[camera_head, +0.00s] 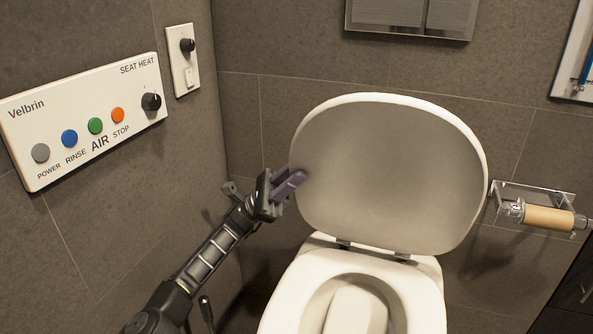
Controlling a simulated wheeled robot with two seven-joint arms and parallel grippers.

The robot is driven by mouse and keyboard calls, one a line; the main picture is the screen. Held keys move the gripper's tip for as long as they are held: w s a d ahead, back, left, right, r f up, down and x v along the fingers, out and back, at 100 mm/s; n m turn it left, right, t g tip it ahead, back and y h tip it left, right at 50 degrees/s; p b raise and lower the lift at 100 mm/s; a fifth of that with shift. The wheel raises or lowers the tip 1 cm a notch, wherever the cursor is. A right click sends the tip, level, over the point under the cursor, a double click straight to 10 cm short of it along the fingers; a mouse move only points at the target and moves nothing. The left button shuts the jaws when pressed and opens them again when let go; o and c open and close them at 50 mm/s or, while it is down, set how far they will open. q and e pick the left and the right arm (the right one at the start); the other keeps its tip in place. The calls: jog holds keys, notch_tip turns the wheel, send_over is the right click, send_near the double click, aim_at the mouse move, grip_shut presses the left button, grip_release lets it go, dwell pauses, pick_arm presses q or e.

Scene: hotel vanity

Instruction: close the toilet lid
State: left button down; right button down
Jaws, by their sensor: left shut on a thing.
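The toilet lid (385,180) is white and stands raised, leaning back toward the tiled wall. Its hinges show at its lower edge, behind the toilet seat and bowl (425,293), which are open to view below. My left gripper (290,183) comes in from the lower left. Its purple fingers are shut on the left edge of the lid, about halfway up. The exact contact behind the edge is hidden. My right gripper is not in view.
A Velbrin control panel (85,115) and a small switch plate (183,60) are on the left wall. A flush plate (410,15) is above the lid. A paper holder with a roll (548,217) is close to the lid's right side. The space above the bowl is clear.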

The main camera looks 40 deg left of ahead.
pick_arm(q)
jog(key=c, duration=1.5)
grip_release()
notch_tip(320, 180, up, 9)
jog(key=p, duration=0.4)
jog(key=shift+p, duration=0.35)
jog(key=shift+r, duration=0.45)
